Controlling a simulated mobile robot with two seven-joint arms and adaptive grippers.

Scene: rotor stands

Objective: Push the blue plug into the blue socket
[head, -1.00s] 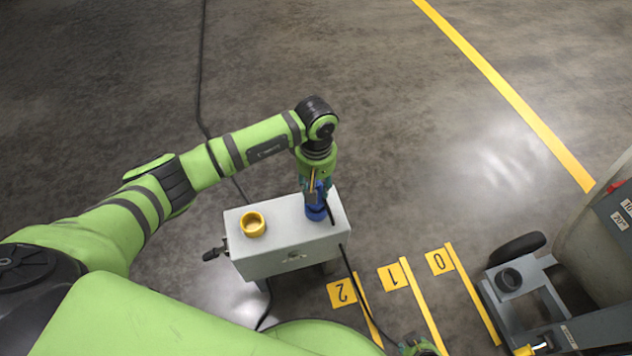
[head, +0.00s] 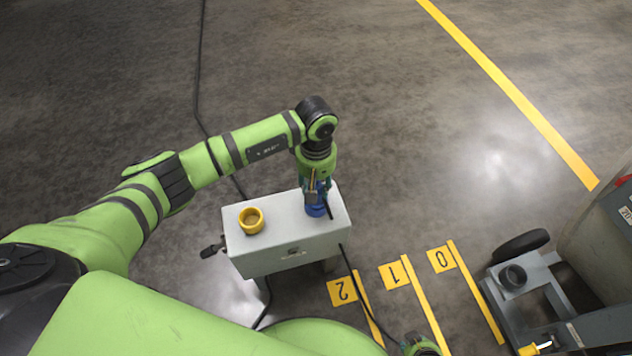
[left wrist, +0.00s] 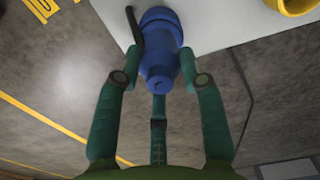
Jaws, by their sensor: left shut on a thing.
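The blue plug (left wrist: 158,62) is between the green fingers of my left gripper (left wrist: 160,88), which is shut on it. The blue socket (head: 316,211) is on top of the grey box (head: 285,243), near its right end. The plug is in line with the socket, and its far end meets the socket (left wrist: 160,20) in the left wrist view. I cannot tell how deep the plug sits. In the head view my left gripper (head: 316,190) points down over the socket and hides most of the plug.
A yellow socket (head: 251,221) is on the left of the box top. A black lever (left wrist: 134,24) stands beside the blue socket. A black connector (head: 212,249) juts from the box's left side. Cables run over the floor. A grey cart (head: 530,283) stands at the right.

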